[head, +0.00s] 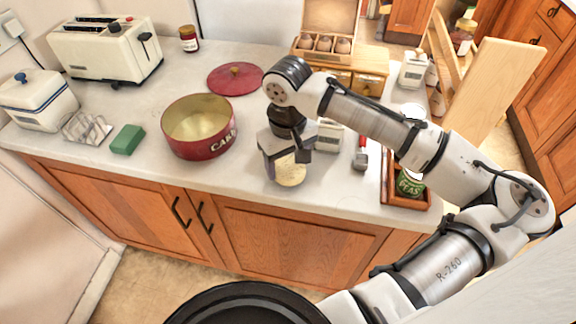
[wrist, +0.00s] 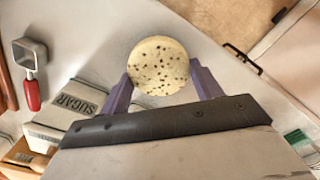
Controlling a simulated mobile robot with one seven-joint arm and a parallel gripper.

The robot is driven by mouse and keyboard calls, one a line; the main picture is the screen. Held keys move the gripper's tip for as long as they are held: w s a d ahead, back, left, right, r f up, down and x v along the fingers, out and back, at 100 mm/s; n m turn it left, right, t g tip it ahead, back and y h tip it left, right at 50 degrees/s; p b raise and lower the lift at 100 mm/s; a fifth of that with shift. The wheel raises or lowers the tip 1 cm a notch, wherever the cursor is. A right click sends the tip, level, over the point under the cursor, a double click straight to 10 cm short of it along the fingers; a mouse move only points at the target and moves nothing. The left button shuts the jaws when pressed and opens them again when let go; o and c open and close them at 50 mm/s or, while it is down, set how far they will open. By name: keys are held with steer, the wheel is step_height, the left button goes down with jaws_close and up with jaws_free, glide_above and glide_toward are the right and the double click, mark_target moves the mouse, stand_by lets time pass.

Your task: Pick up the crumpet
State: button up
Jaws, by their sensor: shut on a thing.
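The crumpet (wrist: 158,65) is a round, pale yellow disc with dark holes in its top. In the wrist view it sits between the two purple-grey fingers of my gripper (wrist: 160,85), which is shut on it. In the head view the crumpet (head: 290,171) shows below my gripper (head: 287,160), near the front edge of the counter. Part of it is hidden by the fingers. I cannot tell whether it touches the counter.
A red cake tin (head: 197,140) stands open to the left, its red lid (head: 236,79) behind it. A green block (head: 127,139) and a toaster (head: 105,50) are further left. A red-handled scoop (head: 360,158) and a wooden tray (head: 405,200) with a green jar lie right.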

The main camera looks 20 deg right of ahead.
mark_target(288, 165)
step_height(288, 165, up, 18)
steer(key=b, duration=0.2)
steer(key=w+a+r+p, duration=0.2)
steer(key=w+a+p, duration=0.4)
steer(key=w+p, duration=0.15)
steer(key=w+a+f+b, duration=0.1)
steer(key=w+a+f, duration=0.8)
steer(key=w, duration=0.4)
steer(key=shift+a+f+b, duration=0.3)
steer(key=shift+a+f, duration=0.05)
steer(key=shift+f, duration=0.05)
steer(key=shift+f, duration=0.1)
steer(key=shift+f+b, duration=0.9)
steer(key=shift+f, duration=2.2)
steer(key=shift+f+b, duration=0.85)
steer(key=shift+f, duration=1.25)
